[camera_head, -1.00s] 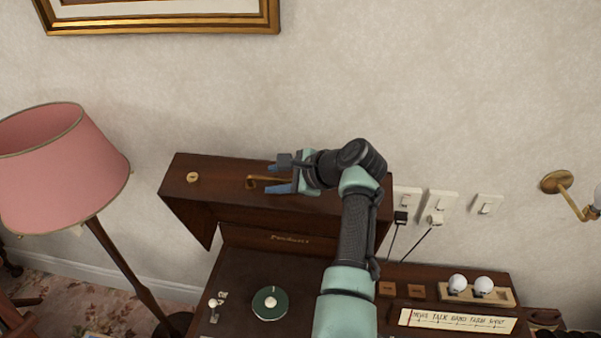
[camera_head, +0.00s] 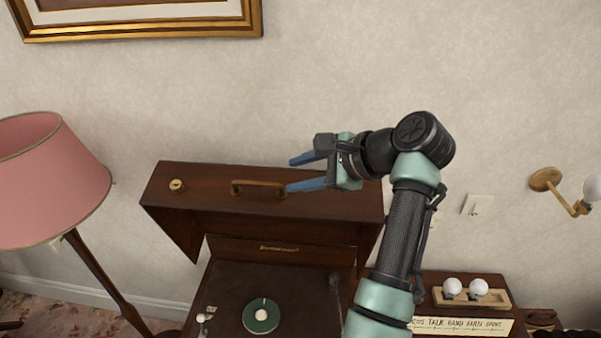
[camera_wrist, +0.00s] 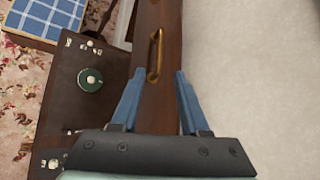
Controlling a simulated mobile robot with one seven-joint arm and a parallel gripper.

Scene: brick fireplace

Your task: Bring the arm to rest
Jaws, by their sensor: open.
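My gripper (camera_head: 306,173) is open and empty in the head view, with its blue fingers pointing left. It is just right of the brass handle (camera_head: 258,188) on the raised dark wooden lid (camera_head: 330,205) of the cabinet. In the wrist view my gripper (camera_wrist: 156,88) has its fingers spread with nothing between the tips. The handle (camera_wrist: 155,55) stands beyond them, and they look apart from it. My arm reaches up from the lower right, bent at the elbow.
Below the lid is a dark panel with a green dial (camera_head: 261,316). A pink lamp (camera_head: 50,185) stands at left. A brass wall light (camera_head: 560,190) and a wooden rack with two white balls (camera_head: 470,292) are at right. A gold-framed picture (camera_head: 140,25) hangs above.

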